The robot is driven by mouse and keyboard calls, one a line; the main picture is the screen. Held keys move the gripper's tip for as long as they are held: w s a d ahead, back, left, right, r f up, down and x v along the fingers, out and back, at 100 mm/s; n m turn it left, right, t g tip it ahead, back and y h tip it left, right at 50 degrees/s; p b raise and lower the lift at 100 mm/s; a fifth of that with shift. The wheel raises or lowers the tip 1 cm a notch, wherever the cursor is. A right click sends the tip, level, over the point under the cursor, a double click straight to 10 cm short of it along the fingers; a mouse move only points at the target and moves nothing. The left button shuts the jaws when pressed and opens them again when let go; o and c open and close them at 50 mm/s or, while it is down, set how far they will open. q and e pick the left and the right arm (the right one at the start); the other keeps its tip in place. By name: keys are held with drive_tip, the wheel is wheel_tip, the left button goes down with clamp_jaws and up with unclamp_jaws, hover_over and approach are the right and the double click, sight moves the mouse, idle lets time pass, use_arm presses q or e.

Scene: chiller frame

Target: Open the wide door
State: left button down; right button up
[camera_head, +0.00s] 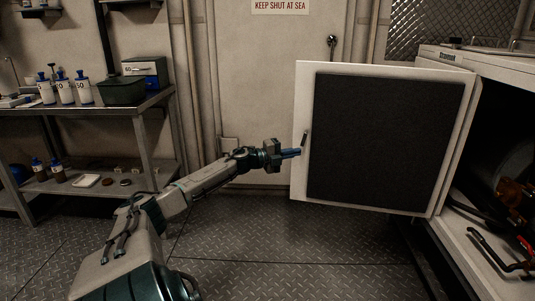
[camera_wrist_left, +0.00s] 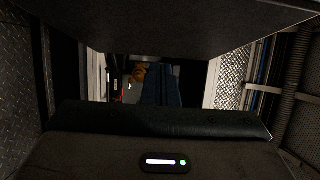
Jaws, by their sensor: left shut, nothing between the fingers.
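The wide door (camera_head: 300,85) has a white rim around a large dark panel (camera_head: 380,140). It stands swung out from the white cabinet (camera_head: 455,65) at the right, and the cabinet's inside shows. In the left wrist view the blue fingers (camera_wrist_left: 161,88) are together, with a dark surface across the top. My right gripper is not in view.
Inside the cabinet is orange machinery (camera_head: 515,192) with dark pipes. A metal shelf bench (camera_head: 140,105) with white bottles (camera_head: 66,90) and a green bin (camera_head: 121,91) stands at the left. The tread-plate floor (camera_head: 240,235) between bench and door is clear apart from my arm.

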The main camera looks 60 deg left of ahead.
use_arm(q)
drive_tip(key=s+a+p, duration=0.3)
drive_tip(key=s+a, duration=0.2)
drive_tip(key=s, duration=0.1)
drive_tip(key=shift+s+f, duration=0.25)
drive_tip(key=shift+s, duration=0.15)
